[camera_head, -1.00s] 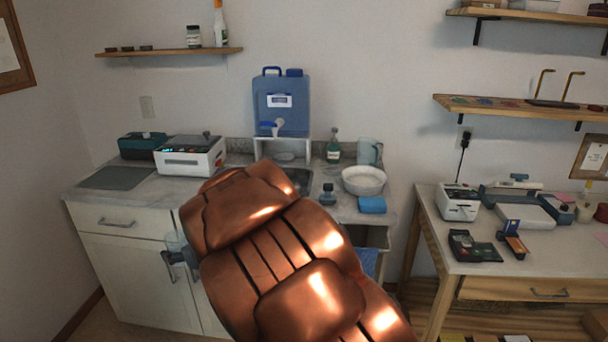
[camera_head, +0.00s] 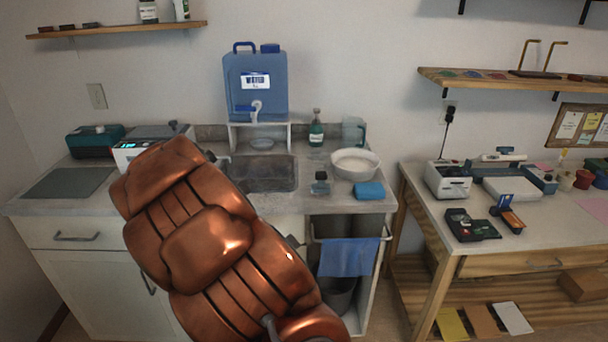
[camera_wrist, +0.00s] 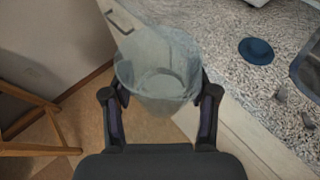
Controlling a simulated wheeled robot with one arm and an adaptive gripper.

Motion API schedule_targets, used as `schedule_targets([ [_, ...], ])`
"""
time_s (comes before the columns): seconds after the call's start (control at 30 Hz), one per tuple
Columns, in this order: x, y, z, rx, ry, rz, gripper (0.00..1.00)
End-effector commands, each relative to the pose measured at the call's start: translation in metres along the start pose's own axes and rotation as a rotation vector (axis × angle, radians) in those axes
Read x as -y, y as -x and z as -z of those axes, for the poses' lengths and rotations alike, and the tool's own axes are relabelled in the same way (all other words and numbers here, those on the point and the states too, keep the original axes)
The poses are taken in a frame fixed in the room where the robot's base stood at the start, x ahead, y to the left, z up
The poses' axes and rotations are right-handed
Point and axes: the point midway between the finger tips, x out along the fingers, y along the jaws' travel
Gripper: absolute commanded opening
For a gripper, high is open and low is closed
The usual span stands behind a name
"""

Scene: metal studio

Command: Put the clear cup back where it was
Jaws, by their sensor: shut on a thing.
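The clear cup (camera_wrist: 165,62) is held in my gripper (camera_wrist: 161,90) in the wrist view, with one dark finger on each side of it. My gripper is shut on it. The cup appears beside the counter edge, with floor showing below. In the head view my copper-coloured arm hides the cup and gripper. The grey stone counter (camera_head: 305,203) with its sink (camera_head: 262,174) lies behind my arm; the counter also shows in the wrist view (camera_wrist: 238,82).
On the counter stand a blue water container (camera_head: 256,88), a green bottle (camera_head: 316,130), a clear jug (camera_head: 353,133), a white bowl (camera_head: 355,165) and a blue sponge (camera_head: 369,191). A blue round object (camera_wrist: 257,51) sits near the sink. A blue towel (camera_head: 347,258) hangs below the counter.

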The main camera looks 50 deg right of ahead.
Motion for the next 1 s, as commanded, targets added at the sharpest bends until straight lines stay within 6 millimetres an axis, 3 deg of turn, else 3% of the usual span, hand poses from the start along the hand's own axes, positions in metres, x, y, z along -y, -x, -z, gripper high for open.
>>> schedule_targets([
  [0.03, 0.021, -0.007, -0.002, 0.006, -0.015, 0.038, 0.21],
  [0.2, 0.088, -0.018, -0.009, 0.012, -0.071, 0.175, 0.21],
  [0.5, 0.187, -0.019, -0.019, 0.018, -0.158, 0.387, 0.21],
  [0.77, 0.268, -0.007, -0.026, 0.024, -0.235, 0.573, 0.21],
  [1.0, 0.348, 0.018, -0.027, 0.03, -0.324, 0.773, 0.21],
])
